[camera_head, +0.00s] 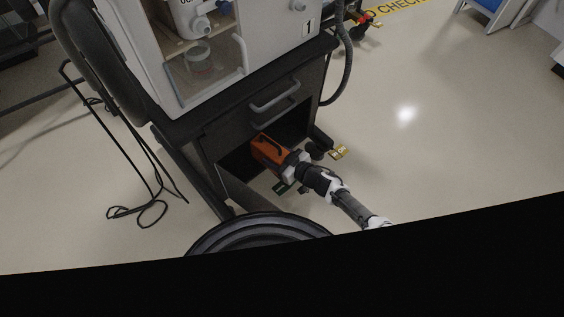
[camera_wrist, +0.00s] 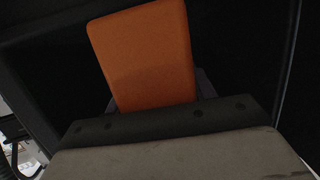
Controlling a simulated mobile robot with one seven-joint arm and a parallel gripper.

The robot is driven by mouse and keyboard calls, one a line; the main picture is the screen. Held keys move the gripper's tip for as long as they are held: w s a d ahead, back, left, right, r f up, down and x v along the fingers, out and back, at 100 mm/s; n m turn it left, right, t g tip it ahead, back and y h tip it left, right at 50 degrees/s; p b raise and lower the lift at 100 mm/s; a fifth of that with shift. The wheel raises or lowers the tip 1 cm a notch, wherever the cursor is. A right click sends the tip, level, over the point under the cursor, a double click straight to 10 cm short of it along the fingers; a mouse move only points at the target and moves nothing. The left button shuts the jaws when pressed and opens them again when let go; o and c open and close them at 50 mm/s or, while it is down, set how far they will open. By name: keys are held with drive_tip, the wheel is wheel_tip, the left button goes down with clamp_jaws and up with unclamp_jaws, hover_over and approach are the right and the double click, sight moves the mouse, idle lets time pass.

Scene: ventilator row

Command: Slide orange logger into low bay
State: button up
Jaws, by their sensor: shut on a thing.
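The orange logger (camera_head: 269,152) is a box with a dark handle on top, at the mouth of the low bay (camera_head: 237,163) in the black cart. Its far end reaches into the dark opening. My gripper (camera_head: 289,164) is shut on the near end of the logger. In the wrist view the logger (camera_wrist: 145,55) stands out orange beyond my gripper (camera_wrist: 155,108), with dark bay walls around it. The fingertips are mostly hidden, and I cannot tell whether the logger touches the bay floor.
A drawer with a grey handle (camera_head: 274,96) is above the bay. The white ventilator cabinet (camera_head: 225,60) stands on top. Black cables (camera_head: 150,205) lie on the floor at left. A yellow tag (camera_head: 338,153) is near the right caster. Open floor (camera_head: 430,150) lies to the right.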

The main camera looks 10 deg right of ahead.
drive_tip(key=b+x, duration=0.1)
drive_tip(key=x, duration=0.1)
drive_tip(key=r+b+x, duration=0.1)
drive_tip(key=x, duration=0.2)
drive_tip(key=w+b+x, duration=0.1)
drive_tip(key=x, duration=0.2)
drive_tip(key=shift+d+r, duration=0.2)
drive_tip(key=shift+d, duration=0.1)
drive_tip(key=shift+w+a+b, duration=0.15)
drive_tip(key=shift+w+b, duration=0.1)
drive_tip(key=shift+b, duration=0.1)
drive_tip(key=shift+w+a+f+b, duration=0.2)
drive_tip(key=shift+w+f+b, duration=0.15)
drive_tip(key=shift+f+b, duration=0.05)
drive_tip(key=shift+f, duration=0.15)
drive_tip(key=o, duration=1.1)
drive_tip(key=shift+c, duration=0.2)
